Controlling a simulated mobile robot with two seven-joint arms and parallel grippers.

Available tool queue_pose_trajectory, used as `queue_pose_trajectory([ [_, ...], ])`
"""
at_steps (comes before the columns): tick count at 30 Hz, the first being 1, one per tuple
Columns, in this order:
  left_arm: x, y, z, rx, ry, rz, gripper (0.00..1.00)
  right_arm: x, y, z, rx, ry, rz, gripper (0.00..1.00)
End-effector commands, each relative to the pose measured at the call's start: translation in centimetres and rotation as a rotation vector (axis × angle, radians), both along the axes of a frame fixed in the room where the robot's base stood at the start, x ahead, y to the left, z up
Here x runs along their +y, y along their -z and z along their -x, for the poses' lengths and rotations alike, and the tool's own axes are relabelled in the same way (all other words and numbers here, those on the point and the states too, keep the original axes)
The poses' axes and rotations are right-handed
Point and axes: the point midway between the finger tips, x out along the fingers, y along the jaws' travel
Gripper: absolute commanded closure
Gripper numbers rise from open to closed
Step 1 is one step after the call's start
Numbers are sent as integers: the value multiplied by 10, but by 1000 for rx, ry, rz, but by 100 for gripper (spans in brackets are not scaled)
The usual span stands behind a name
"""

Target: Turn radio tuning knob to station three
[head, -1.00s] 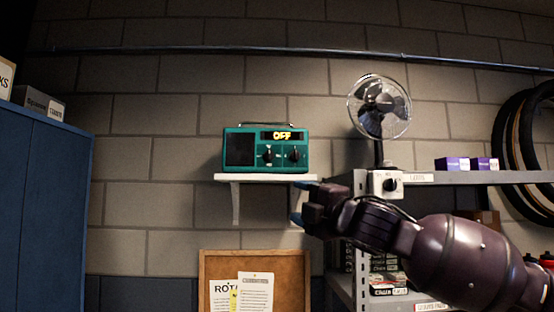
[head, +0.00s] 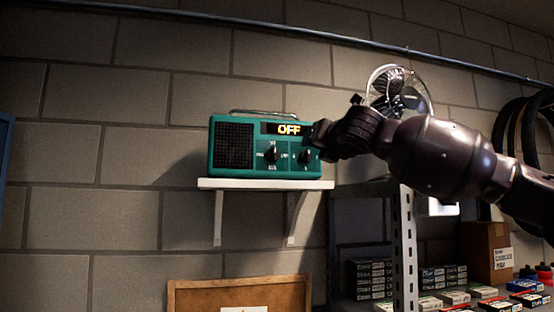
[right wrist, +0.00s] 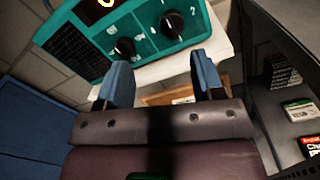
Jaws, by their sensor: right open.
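My right gripper (head: 318,134) is at the radio's right front edge, close to the right knob. In the right wrist view its blue fingers (right wrist: 162,76) are apart and empty, below the right knob (right wrist: 171,23) and the left knob (right wrist: 124,47). My left gripper is out of view.
A fan (head: 400,92) stands right of the radio, partly behind my right arm. A metal rack (head: 403,250) with small boxes is at the lower right. A corkboard (head: 240,290) hangs below the shelf.

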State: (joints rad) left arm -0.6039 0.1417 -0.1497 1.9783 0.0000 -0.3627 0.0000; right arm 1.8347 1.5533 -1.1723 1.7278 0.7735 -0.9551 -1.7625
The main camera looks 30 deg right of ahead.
Motion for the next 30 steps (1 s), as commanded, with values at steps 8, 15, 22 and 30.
queue_pose_trajectory([
  [8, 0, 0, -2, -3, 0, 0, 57, -7, 7, 2, 110, 43, 269, 39],
  [15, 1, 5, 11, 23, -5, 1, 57, -9, 6, -9, 119, 42, 308, 39],
  [22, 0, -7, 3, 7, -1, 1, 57, -17, 5, -44, 119, 42, 306, 39],
  [30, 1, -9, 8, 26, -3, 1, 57, -27, 6, -85, 118, 43, 306, 39],
])
